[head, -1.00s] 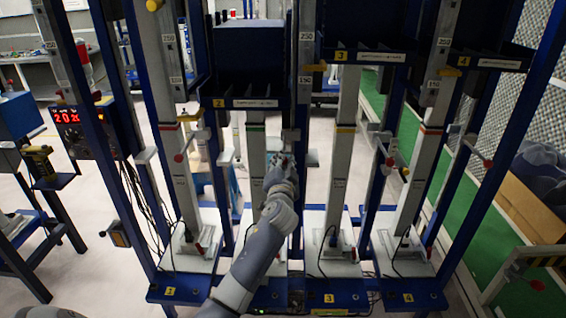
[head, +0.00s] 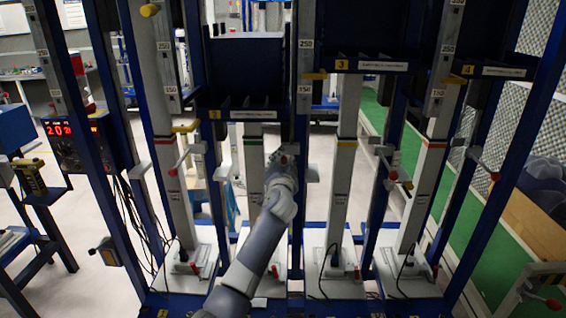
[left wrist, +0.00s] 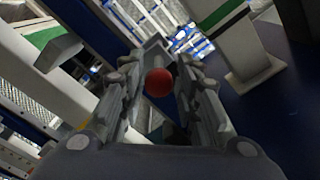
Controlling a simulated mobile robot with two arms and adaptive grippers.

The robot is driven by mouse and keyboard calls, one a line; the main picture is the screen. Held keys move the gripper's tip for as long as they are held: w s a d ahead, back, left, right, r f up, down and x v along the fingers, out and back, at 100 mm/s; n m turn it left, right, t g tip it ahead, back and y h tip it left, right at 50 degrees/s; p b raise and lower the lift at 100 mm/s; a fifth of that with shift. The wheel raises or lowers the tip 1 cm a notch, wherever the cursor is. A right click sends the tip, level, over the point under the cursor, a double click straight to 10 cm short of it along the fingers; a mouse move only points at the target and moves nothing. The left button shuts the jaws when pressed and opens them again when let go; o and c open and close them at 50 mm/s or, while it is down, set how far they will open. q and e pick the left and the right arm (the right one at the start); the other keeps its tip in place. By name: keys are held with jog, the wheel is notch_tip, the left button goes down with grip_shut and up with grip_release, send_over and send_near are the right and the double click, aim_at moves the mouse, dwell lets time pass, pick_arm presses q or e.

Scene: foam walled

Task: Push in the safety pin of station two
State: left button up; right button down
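Station two is the column (head: 253,165) with a green band, under the blue shelf with the yellow number 2 (head: 215,114). My left gripper (head: 283,155) is just right of this column, at the blue upright beside it. In the left wrist view a red ball knob (left wrist: 158,82), which looks like the safety pin's end, sits between the two fingers of my left gripper (left wrist: 156,75). The fingers look apart, with small gaps beside the knob. In the head view the gripper hides the knob and pin. My right gripper is not seen.
Station one's column (head: 175,190) stands to the left, station three's column (head: 338,190) close to the right. Levers with red knobs stick out from neighbouring uprights, such as the red knob (head: 393,175). Blue uprights leave narrow gaps. A red-digit display (head: 62,130) is at the left.

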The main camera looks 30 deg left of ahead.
pick_arm(q)
jog(key=shift+f, duration=0.1)
jog(key=shift+s+d, duration=0.1)
jog(key=shift+s+d, duration=0.15)
jog(key=shift+s, duration=0.05)
jog(key=v, duration=1.1)
jog(key=shift+s, duration=0.1)
dwell(0.3)
